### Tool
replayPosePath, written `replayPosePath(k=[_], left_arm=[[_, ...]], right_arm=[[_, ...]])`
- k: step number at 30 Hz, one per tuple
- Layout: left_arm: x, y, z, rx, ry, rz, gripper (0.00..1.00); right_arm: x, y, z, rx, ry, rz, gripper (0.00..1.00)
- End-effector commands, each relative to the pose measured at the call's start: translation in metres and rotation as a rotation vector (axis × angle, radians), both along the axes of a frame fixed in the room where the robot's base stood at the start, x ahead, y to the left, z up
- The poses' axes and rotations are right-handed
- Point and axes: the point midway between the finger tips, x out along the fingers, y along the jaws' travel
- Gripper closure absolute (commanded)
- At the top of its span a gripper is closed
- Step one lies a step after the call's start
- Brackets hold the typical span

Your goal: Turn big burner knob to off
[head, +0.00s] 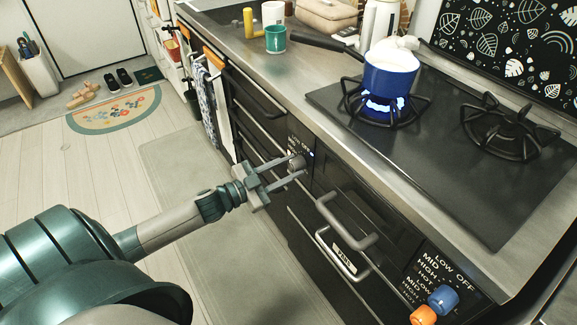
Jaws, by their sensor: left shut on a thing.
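A grey round knob (297,162) sits on the black front panel below the left burner, with small white lettering above it. My left gripper (301,165) reaches in from the left, and its two fingers are shut on this knob, one above and one below. The knob's exact pointer angle is too small to tell. The left burner (352,97) has a blue flame under a blue pot (390,72) with white foam heaped at its top. My right gripper is not in view.
A blue knob (443,298) and an orange knob (423,315) sit on the panel at lower right. Bar handles (345,222) stick out from the front. The right burner (510,125) is empty and unlit. A green cup (275,40) stands on the counter.

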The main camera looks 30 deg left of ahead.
Motion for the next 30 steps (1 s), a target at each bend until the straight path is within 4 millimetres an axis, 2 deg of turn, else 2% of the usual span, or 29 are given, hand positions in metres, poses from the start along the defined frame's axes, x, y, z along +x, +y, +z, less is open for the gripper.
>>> replayPosePath(k=[8, 10, 15, 30], left_arm=[[0.000, 0.000, 0.001, 0.177, -0.073, 0.000, 0.91], [0.000, 0.000, 0.001, 0.217, -0.090, 0.000, 0.91], [0.000, 0.000, 0.001, 0.291, -0.120, 0.000, 0.91], [0.000, -0.001, 0.000, 0.332, -0.138, -0.001, 0.91]], right_arm=[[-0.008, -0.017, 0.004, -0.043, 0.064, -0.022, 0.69], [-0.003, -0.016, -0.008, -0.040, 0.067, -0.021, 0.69], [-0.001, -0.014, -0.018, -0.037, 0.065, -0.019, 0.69], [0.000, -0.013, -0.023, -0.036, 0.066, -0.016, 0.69]])
